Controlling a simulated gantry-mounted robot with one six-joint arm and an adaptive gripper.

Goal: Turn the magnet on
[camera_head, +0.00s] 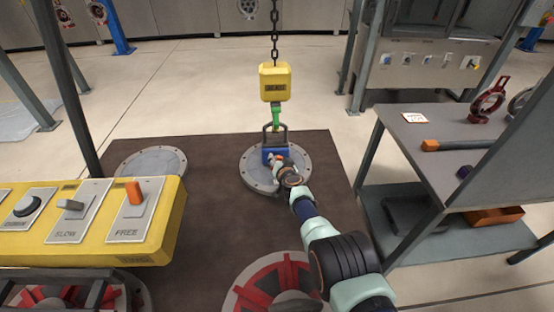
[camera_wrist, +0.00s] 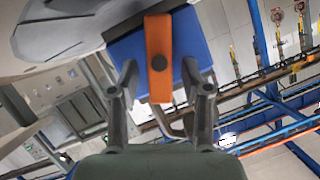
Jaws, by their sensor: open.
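The blue magnet (camera_head: 268,153) hangs by its dark bail (camera_head: 276,133) from a green hook (camera_head: 278,115) in the head view, over a round grey plate. In the wrist view the magnet's blue body (camera_wrist: 196,38) fills the upper middle. An orange lever (camera_wrist: 158,35) with a dark pivot runs down across its face. My gripper (camera_head: 282,164) is at the magnet's near side. In the wrist view my gripper (camera_wrist: 160,78) is open, with one finger on each side of the lever and a visible gap to it. The fingertips partly overlap the blue body's lower edge.
A yellow hoist block (camera_head: 275,82) hangs on a chain above the magnet. A yellow control panel (camera_head: 160,245) with switches stands at left. A grey bench (camera_head: 440,135) with tools stands at right. Brown floor (camera_head: 215,215) is clear left of my arm.

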